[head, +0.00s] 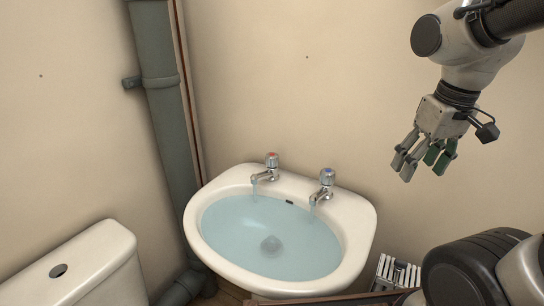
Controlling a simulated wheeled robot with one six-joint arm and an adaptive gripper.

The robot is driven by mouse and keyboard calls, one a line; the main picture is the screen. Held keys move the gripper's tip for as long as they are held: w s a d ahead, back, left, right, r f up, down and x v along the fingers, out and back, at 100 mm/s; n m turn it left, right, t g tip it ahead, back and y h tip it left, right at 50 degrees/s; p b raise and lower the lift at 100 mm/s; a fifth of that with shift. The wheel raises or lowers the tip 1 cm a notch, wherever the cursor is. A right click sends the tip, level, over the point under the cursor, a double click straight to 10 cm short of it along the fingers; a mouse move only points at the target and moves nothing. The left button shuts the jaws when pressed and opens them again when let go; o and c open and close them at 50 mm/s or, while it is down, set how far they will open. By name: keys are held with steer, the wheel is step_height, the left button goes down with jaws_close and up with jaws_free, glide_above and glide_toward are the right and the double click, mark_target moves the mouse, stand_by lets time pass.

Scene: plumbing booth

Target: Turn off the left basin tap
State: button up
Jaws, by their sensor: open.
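The white basin (362,226) stands against the wall and holds bluish water up near its rim. The left basin tap (270,168) is chrome with a red mark on top, and a stream runs from its spout. The right tap (325,187) is chrome with a blue mark, and water also runs from its spout. My gripper (423,164) hangs at the upper right with its fingers apart and pointing down. It is empty, well to the right of both taps and touching nothing.
A grey-green pipe (163,100) runs down the wall left of the basin. A white toilet cistern (92,262) is at the lower left. A white slatted object (396,270) sits low right of the basin. The wall above the taps is clear.

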steer(key=w+a+f+n+g+h, duration=0.1)
steer(key=w+a+f+n, duration=0.2)
steer(key=w+a, duration=0.3)
steer(key=w+a+f+n+g+h, duration=0.1)
steer(key=w+a+f+n, duration=0.15)
steer(key=w+a, duration=0.35)
steer(key=n+t+h, duration=0.1)
steer(key=n+t, duration=0.3)
steer(key=n, duration=1.6)
glide_above(272, 154)
steer(key=s+a, duration=0.2)
step_height(272, 154, down, 6)
steer(key=x, duration=0.7)
steer(key=shift+s+d, duration=0.25)
steer(key=shift+s, duration=0.05)
steer(key=shift+g, duration=0.3)
steer(key=c, duration=1)
